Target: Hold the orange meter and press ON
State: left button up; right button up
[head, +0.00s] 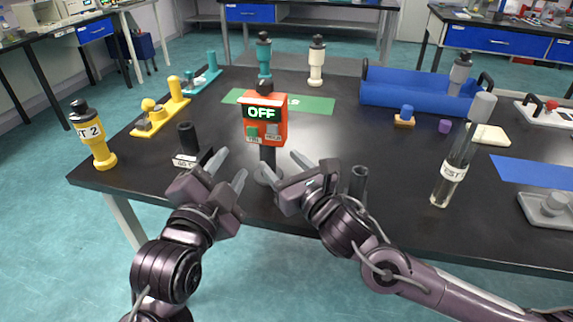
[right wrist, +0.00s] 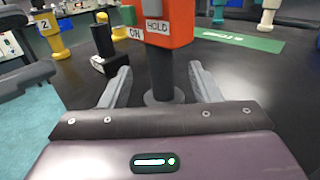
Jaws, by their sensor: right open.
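The orange meter (head: 265,124) stands upright on a dark post (head: 268,154) with a round base near the table's front edge. Its display reads OFF; below it are a green button (head: 252,131) and a grey button beside it. In the right wrist view, the labels under the meter's face (right wrist: 168,20) read ON and HOLD. My right gripper (head: 280,168) is open, its fingers either side of the post in the right wrist view (right wrist: 162,85), with gaps visible. My left gripper (head: 231,169) is open and empty, left of the post and lower than the meter's face.
A black stand (head: 187,140) is just behind my left gripper. A yellow bottle (head: 93,135) stands at the left corner. A dark cylinder (head: 358,182) and a labelled clear tube (head: 455,165) stand right of my right gripper. A green mat (head: 310,104) lies behind the meter.

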aim_at(271, 152)
jog(key=x, duration=0.7)
jog(key=shift+w, duration=0.1)
jog(key=c, duration=1.2)
pick_arm(q)
grip_shut()
dwell(0.8)
